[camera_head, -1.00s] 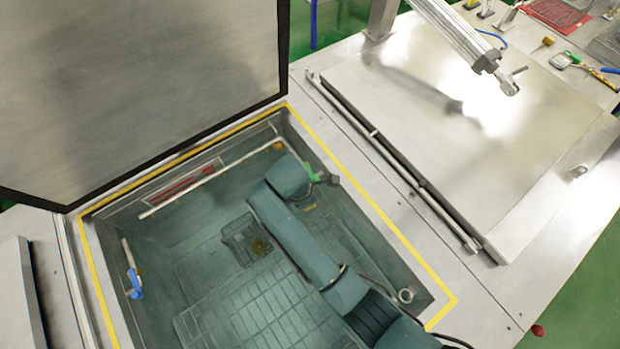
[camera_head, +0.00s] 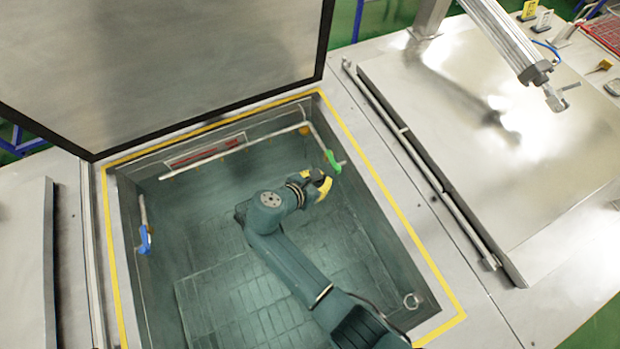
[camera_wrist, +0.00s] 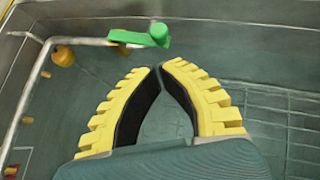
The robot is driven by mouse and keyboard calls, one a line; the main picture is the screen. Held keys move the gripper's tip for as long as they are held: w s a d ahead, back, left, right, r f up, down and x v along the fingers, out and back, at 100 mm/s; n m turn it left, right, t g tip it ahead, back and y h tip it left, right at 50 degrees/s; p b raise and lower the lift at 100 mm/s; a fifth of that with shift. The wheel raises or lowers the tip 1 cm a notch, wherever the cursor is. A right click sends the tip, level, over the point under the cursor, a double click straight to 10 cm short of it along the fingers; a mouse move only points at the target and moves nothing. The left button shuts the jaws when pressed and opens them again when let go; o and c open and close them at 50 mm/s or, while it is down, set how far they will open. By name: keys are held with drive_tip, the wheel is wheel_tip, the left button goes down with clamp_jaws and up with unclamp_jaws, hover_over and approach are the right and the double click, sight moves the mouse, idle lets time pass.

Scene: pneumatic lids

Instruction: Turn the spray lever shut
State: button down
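The green lever (camera_head: 332,160) sits on the end of a pipe at the right wall of the open basin. It shows at the top of the wrist view (camera_wrist: 142,38), slanting across the pipe's end with a round green knob at its right end. My gripper (camera_head: 325,185) is beside and just below the lever in the head view. In the wrist view its two yellow, black-padded fingers (camera_wrist: 160,70) meet or nearly meet at the tips, with nothing between them. The tips appear apart from the lever.
A blue lever (camera_head: 145,240) hangs on a pipe at the basin's left wall. The spray pipe (camera_head: 220,155) runs along the back wall. The raised lid (camera_head: 160,70) stands behind the basin. A closed lid (camera_head: 500,130) with a cylinder (camera_head: 510,35) lies to the right.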

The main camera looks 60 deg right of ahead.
sight(335, 171)
drive_tip(key=d, duration=0.2)
drive_tip(key=shift+s+d+f, duration=0.1)
drive_tip(key=shift+s+d, duration=0.2)
drive_tip(key=shift+s+d+r+p, duration=0.25)
drive_tip(key=shift+s+d+p, duration=0.2)
drive_tip(key=shift+p, duration=0.5)
drive_tip(key=shift+s+d+f, duration=0.1)
drive_tip(key=shift+d+f, duration=0.05)
drive_tip(key=shift+f, duration=0.15)
